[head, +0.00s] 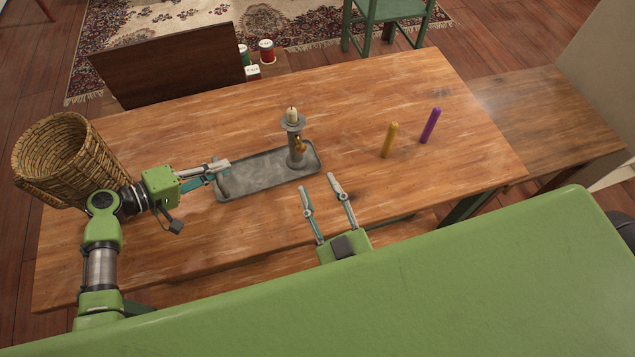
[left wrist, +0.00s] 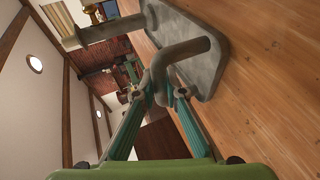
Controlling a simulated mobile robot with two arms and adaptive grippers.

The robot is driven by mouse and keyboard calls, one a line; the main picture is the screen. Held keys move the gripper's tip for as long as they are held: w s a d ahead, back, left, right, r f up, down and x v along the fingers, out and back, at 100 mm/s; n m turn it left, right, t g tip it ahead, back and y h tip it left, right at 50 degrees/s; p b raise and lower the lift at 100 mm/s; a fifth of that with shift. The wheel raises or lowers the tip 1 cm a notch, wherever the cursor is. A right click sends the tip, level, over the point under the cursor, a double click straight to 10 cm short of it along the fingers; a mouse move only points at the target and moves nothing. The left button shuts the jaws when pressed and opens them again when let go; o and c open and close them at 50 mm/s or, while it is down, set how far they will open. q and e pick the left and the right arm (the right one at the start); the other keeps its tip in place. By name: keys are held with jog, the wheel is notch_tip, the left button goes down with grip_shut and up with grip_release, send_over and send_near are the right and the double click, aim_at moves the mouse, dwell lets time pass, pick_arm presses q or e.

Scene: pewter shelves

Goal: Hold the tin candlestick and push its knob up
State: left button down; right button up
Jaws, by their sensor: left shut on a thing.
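The tin candlestick (head: 296,158) is grey, with an upright stem, a short pale candle and a long rectangular pan (head: 255,176) lying on the table. A brass-coloured knob (head: 301,144) is on the stem's side, low on its slot as far as I can tell. A curved handle (head: 222,187) rises at the pan's left end; it shows large in the left wrist view (left wrist: 188,50). My left gripper (head: 220,170) is shut on this handle. My right gripper (head: 318,182) is open and empty, in front of the pan's right part, apart from the stem and knob.
A wicker basket (head: 70,160) is at the left. The tabletop around the pan is clear.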

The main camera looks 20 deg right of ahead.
pick_arm(q)
jog(key=c, duration=2)
grip_release()
jog(key=shift+a, duration=0.1)
jog(key=v, duration=1.2)
jog(key=shift+s+f, duration=0.1)
